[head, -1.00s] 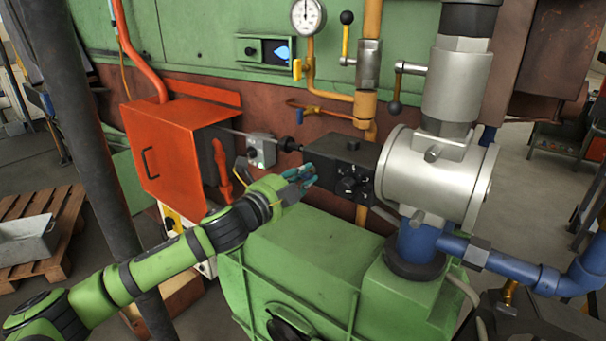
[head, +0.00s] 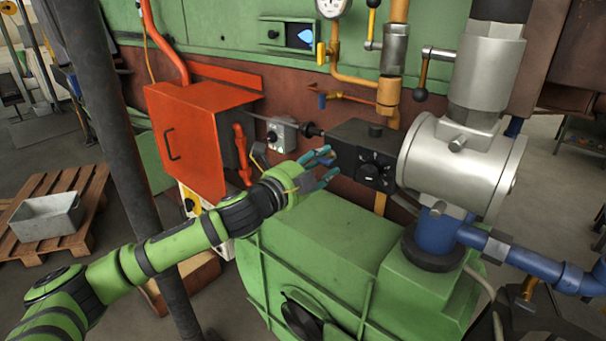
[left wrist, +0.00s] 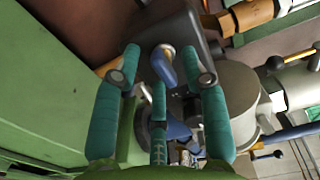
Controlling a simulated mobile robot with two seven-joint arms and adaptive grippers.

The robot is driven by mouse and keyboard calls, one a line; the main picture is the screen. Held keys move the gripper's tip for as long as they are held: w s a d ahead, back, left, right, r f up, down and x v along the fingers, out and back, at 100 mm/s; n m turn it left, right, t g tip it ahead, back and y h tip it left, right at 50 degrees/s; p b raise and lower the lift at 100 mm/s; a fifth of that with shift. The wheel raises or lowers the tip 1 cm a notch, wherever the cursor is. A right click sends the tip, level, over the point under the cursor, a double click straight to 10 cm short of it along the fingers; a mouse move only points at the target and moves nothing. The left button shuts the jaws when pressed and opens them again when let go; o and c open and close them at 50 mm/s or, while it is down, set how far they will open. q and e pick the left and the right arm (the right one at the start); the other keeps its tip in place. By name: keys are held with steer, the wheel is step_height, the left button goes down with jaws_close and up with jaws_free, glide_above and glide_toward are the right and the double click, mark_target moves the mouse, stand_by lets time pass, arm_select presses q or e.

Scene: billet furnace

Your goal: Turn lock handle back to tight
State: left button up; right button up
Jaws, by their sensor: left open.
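The black box (head: 350,139) with dials on its front face sits beside the big silver cylinder. In the left wrist view a small blue-grey lever on a brass stud (left wrist: 163,64), which looks like the lock handle, stands out from the dark box (left wrist: 190,30). In the head view I cannot make this lever out; my fingers may cover it. My left gripper (head: 329,167) is open and empty at the left end of the black box. In the left wrist view its teal fingers (left wrist: 165,75) lie on both sides of the lever, apart from it. My right gripper is not in view.
The green housing (head: 310,240) lies below my left gripper. The silver cylinder (head: 455,165) and the blue pipe (head: 490,250) are to the right. The red cabinet (head: 190,140) and a dark post (head: 125,170) stand to the left, the post near my left arm.

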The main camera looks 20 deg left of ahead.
arm_select(q)
steer(key=v, duration=1.1)
steer(key=shift+r, duration=0.1)
